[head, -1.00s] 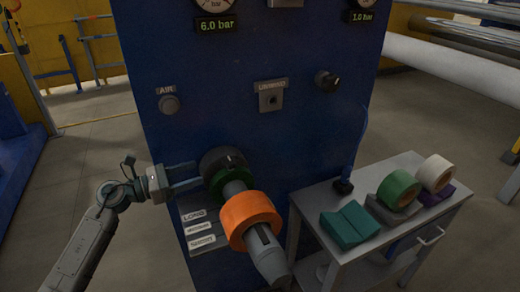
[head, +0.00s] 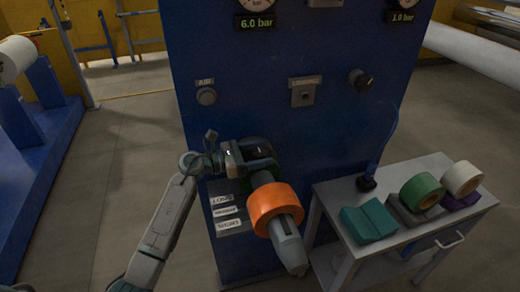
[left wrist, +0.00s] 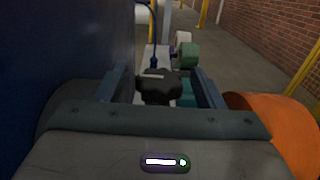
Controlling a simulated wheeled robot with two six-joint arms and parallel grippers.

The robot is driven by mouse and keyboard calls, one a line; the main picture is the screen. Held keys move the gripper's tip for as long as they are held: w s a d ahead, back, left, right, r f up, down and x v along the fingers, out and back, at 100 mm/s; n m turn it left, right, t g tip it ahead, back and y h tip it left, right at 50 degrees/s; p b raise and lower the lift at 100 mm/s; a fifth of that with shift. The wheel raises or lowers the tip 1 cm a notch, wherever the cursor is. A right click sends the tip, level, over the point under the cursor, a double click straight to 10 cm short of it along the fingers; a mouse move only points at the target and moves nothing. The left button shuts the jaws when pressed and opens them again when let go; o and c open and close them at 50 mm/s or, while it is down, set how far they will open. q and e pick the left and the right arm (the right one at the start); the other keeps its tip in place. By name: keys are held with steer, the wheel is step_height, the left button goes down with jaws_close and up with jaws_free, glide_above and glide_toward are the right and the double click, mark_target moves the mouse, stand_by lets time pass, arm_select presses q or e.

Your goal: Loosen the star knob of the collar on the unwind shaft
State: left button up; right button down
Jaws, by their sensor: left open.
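The grey unwind shaft (head: 287,236) sticks out of the blue machine front and carries an orange roll (head: 272,203). The collar sits behind the roll, against the panel, and is mostly hidden by my left gripper (head: 266,160) in the head view. In the left wrist view the black star knob (left wrist: 158,86) shows between the two fingers of my left gripper (left wrist: 160,78). The fingers stand apart on either side of it, with gaps visible. The orange roll also shows at the right in the left wrist view (left wrist: 280,125). My right gripper is not in view.
A grey cart (head: 335,195) stands right of the shaft, with a teal block (head: 370,222), a green roll (head: 422,190) and a white roll (head: 462,178). The blue panel (head: 275,60) rises close behind the gripper. The floor at left is open.

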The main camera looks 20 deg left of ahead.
arm_select(q)
steer(key=shift+w+d+f, duration=0.1)
steer(key=shift+w+d, duration=0.05)
steer(key=c, duration=1)
